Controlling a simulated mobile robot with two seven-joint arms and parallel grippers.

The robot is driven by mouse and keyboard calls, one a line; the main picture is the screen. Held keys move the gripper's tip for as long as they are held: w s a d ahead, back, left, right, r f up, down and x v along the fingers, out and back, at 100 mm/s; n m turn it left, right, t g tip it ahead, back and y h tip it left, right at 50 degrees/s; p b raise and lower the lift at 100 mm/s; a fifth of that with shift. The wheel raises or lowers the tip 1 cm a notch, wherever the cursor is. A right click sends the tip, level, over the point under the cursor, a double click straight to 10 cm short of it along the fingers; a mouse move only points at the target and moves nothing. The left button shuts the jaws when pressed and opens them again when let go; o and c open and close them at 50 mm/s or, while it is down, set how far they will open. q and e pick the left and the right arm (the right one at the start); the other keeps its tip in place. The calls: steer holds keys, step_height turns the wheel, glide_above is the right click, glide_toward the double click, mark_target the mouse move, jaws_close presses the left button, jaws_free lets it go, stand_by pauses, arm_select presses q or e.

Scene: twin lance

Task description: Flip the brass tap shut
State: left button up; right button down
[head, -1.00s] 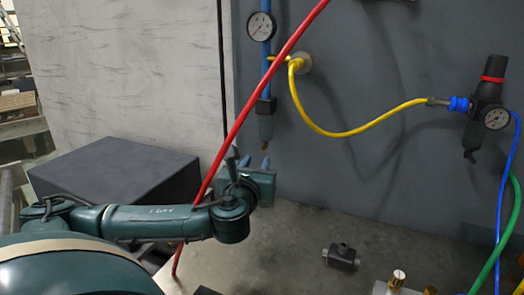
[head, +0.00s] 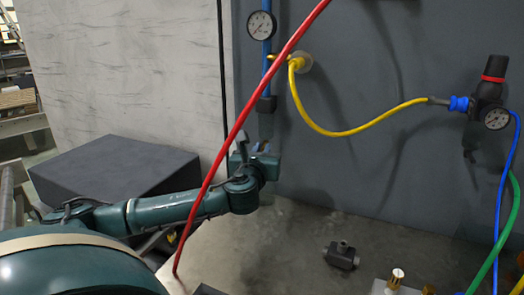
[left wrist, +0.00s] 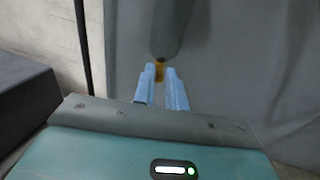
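A small brass tap (left wrist: 160,71) sits under the grey bowl (left wrist: 172,28) in the left wrist view. In the head view the bowl (head: 265,125) hangs below the gauge on the blue pipe, and my gripper hides the tap. My left gripper (head: 262,148) is just below the bowl. In the left wrist view its two pale blue fingers (left wrist: 161,72) are apart by a narrow gap, with the tap showing between their tips. I cannot tell whether either finger touches it. My right gripper is not in view.
A red hose (head: 240,118) crosses in front of my left arm. A yellow hose (head: 335,134) runs right to a black regulator (head: 488,95). A dark block (head: 115,172) stands left, and a small dark fitting (head: 342,256) lies on the grey surface.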

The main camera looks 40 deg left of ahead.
arm_select(q)
jaws_close()
steer(key=m+h, duration=0.1)
steer(key=t+h, duration=0.1)
steer(key=a+m+h+b, duration=0.1)
steer(key=shift+s+a+m+t+h, duration=0.1)
steer(key=shift+s+m+t+h, duration=0.2)
steer(key=shift+h, duration=0.1)
steer(key=shift+o, duration=2.1)
jaws_free()
